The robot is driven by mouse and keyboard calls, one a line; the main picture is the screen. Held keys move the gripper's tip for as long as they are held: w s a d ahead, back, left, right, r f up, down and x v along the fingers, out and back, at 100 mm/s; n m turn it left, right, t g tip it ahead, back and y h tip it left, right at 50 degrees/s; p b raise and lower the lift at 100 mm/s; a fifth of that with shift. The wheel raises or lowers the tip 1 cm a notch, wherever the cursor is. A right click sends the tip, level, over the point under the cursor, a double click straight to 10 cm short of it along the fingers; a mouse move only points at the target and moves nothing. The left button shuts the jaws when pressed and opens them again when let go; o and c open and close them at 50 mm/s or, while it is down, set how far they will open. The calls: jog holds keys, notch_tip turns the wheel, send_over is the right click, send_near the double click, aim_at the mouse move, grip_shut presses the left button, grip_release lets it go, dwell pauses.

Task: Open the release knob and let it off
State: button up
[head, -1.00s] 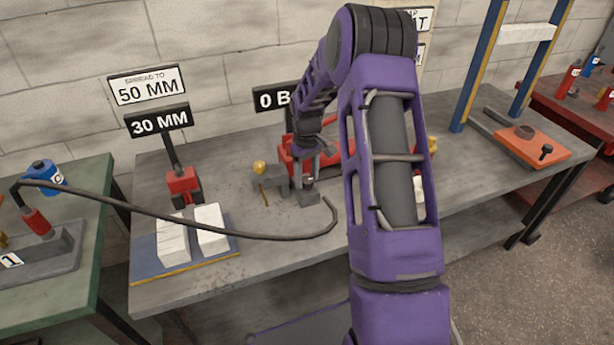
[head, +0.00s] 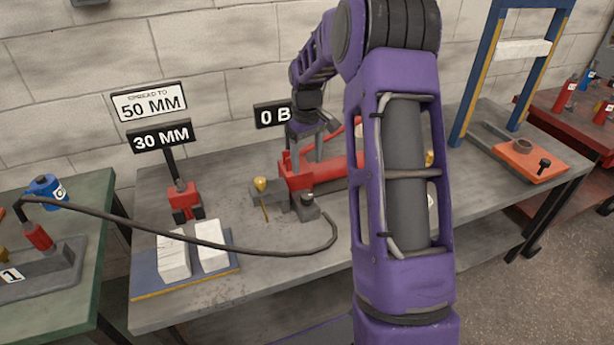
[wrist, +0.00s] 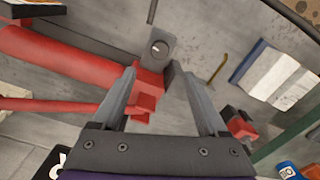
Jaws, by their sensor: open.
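A red hand pump (head: 296,172) lies on the grey bench, with a dark grey block (head: 306,212) at its front end. My gripper (head: 312,150) is above the pump, behind and above the knob in the head view. In the wrist view my gripper (wrist: 159,78) is open and empty, its fingers apart, with the knob beyond the fingertips. Nothing touches the knob. Whether it has been turned cannot be told.
A black hose (head: 250,250) loops across the bench front. A red spreader (head: 186,203) stands below signs reading 30 MM and 50 MM. A sign beginning "0 B" (head: 273,115) is partly hidden by my arm. White blocks (head: 212,260) lie on a blue board. A brass-tipped piece (head: 260,185) stands left of the knob.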

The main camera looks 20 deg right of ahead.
notch_tip(320, 180, up, 6)
jog(key=shift+f, duration=0.1)
dwell(0.5)
